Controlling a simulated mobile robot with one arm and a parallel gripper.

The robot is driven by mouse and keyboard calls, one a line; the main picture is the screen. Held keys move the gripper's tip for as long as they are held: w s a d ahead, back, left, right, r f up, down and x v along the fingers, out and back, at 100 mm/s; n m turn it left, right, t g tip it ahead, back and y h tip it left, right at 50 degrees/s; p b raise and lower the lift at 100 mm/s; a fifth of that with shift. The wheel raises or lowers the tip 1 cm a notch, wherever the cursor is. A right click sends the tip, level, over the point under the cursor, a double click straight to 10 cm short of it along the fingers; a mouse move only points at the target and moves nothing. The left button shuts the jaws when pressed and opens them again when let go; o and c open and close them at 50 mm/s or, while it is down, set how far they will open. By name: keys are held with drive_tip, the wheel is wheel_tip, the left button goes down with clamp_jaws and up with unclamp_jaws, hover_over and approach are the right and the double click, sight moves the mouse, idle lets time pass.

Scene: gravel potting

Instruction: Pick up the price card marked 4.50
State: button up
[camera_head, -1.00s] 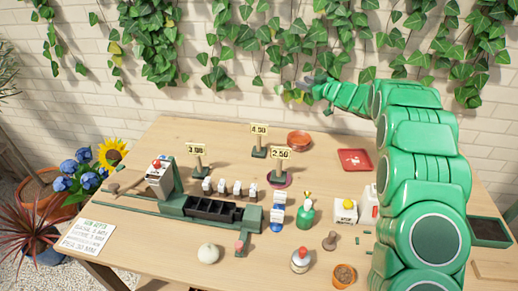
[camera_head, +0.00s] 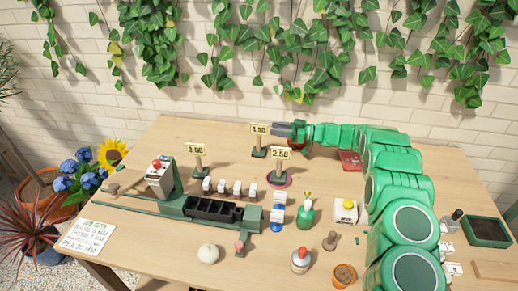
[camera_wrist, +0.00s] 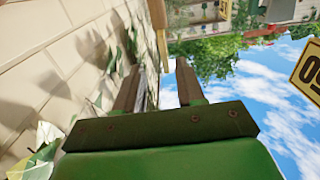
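The price card that seems to read 4.50 (camera_head: 259,129) stands upright on a dark stand at the back of the table. My gripper (camera_head: 275,130) points left, with its fingertips close to this card's right edge; I cannot tell whether they touch. In the wrist view my gripper (camera_wrist: 157,85) has its two fingers apart with nothing between them. Part of a yellow card (camera_wrist: 308,72) with dark figures shows at that view's right edge, outside the fingers; I cannot tell which card it is.
The 2.50 card (camera_head: 281,153) stands just in front, below my gripper, on a reddish round base. The 3.00 card (camera_head: 196,150) stands farther left. A black tray (camera_head: 210,208), small pots and bottles fill the front. My arm partly covers a red tray (camera_head: 350,166).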

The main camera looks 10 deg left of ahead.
sight(259, 132)
drive_tip(key=shift+s+a+f, duration=0.1)
drive_tip(key=shift+s+a, duration=0.05)
drive_tip(key=shift+a, duration=1.8)
drive_tip(key=shift+s+a+f, duration=0.1)
drive_tip(key=shift+a, duration=1.8)
clamp_jaws()
